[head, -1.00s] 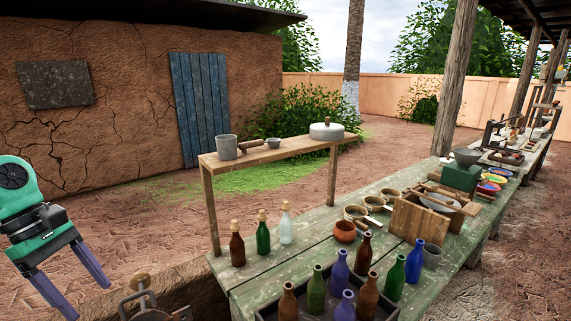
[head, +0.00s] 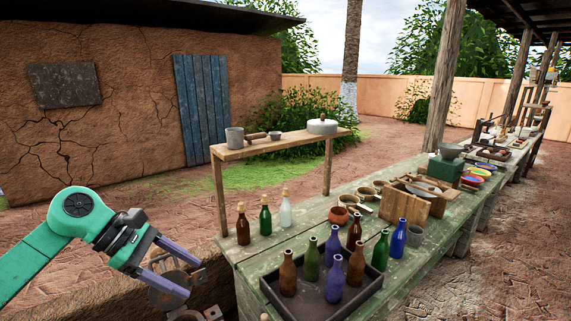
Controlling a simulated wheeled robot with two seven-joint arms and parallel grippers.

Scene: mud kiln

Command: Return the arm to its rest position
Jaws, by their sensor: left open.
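My left gripper (head: 182,268) is in the lower left of the head view, with its green arm coming in from the left edge. Its two purple fingers are apart, with nothing seen between them. It hangs left of the green table's near end, over a metal fitting (head: 172,288) on a mud ledge, which it partly hides. Whether the fingers touch that fitting I cannot tell. My right gripper is not in view.
The green table (head: 256,249) carries a dark tray (head: 330,310) of several bottles, three corked bottles (head: 264,217), a wooden box (head: 404,204) and bowls. A raised wooden shelf (head: 286,143) stands at its left edge. Open ground (head: 150,215) lies left of the table.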

